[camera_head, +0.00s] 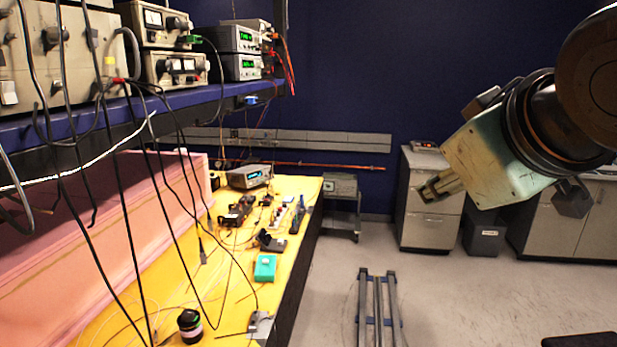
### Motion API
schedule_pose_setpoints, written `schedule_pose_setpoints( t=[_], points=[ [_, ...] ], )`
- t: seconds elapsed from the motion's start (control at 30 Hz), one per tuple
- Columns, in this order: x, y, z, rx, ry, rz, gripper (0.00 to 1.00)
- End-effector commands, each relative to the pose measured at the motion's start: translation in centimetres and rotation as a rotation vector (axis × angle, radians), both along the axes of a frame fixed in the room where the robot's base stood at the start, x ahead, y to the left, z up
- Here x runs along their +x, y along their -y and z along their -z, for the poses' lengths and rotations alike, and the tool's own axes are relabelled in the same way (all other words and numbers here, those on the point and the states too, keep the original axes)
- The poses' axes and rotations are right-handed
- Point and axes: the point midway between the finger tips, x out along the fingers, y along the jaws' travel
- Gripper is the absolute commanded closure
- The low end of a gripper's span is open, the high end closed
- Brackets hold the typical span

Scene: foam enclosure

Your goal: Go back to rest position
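My gripper (428,190) is at the right of the view, on the end of my arm, which reaches in from the right edge. It hangs in the air over the open floor, to the right of the yellow-topped bench. Its short fingers point left and slightly down. The fingers are small and seen from the side, so I cannot tell whether they are apart. Nothing is visible between or below them.
The yellow bench (225,272) at left carries a teal box (265,268), a black jar (190,326) and instruments. Cables hang from the blue shelf (215,97). Floor rails (378,310) run along the aisle. Grey cabinets (430,215) stand behind.

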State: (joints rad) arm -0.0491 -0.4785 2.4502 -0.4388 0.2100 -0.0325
Motion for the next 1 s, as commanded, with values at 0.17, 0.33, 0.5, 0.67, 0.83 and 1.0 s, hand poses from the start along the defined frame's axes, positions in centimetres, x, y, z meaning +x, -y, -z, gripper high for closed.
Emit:
schedule_pose_setpoints(
  t=[0.17,0.33,0.5,0.67,0.83,1.0],
  points=[
    [-4.6,1.8,4.5,0.072,-0.136,0.113,0.75],
    [-9.5,2.3,8.6,0.147,-0.271,0.206,0.75],
    [-14.7,1.8,12.1,0.225,-0.409,0.282,0.75],
    [-19.1,0.7,14.4,0.290,-0.521,0.331,0.75],
    [-21.8,-0.3,15.7,0.332,-0.593,0.358,0.75],
    [-22.7,-0.6,16.0,0.343,-0.615,0.365,0.75]
  ],
)
